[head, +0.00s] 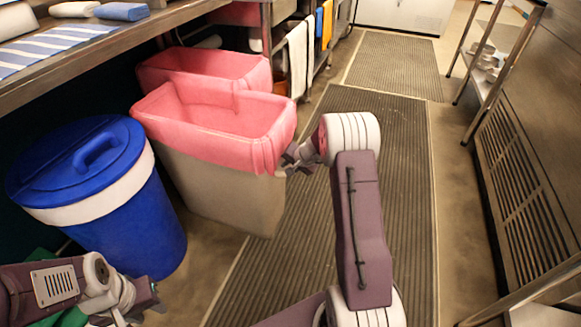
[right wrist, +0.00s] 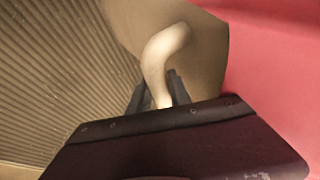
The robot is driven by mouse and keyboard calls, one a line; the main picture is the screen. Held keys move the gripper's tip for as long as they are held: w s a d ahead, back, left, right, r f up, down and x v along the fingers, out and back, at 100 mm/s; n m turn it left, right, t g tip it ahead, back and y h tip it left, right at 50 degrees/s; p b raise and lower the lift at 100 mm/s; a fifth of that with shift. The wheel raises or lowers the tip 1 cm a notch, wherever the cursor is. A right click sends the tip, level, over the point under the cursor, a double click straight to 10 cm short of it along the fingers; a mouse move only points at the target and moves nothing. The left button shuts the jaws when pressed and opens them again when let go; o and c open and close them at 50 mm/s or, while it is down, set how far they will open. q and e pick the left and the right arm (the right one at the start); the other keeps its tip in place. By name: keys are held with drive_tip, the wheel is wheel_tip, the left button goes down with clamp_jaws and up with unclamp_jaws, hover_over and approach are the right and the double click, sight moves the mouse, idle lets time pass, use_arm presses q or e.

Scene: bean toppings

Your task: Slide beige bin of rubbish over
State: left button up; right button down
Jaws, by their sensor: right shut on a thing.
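The beige bin (head: 225,190) stands on the floor beside the ribbed mat, with a pink liner (head: 225,125) folded over its rim. My right gripper (head: 290,162) is at the bin's right side, just below the liner's edge. In the right wrist view its dark fingers (right wrist: 172,92) are shut on a curved beige handle (right wrist: 162,62) of the bin. The liner also fills the right of that view (right wrist: 275,60). My left gripper (head: 140,305) is low at the left in the head view, in front of the blue bin and apart from the beige bin. Its finger opening is unclear.
A blue lidded bin (head: 150,215) stands left of the beige bin. Another pink-lined bin (head: 205,65) is behind it. A counter (head: 110,40) overhangs the left side. The ribbed mat (head: 410,200) is clear beyond my right arm. A metal rack (head: 480,75) stands at the right.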

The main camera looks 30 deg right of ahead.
drive_tip(key=shift+d, duration=0.1)
drive_tip(key=c, duration=1.1)
unclamp_jaws()
drive_tip(key=p+v, duration=0.2)
drive_tip(key=v, duration=0.7)
drive_tip(key=shift+p, duration=0.35)
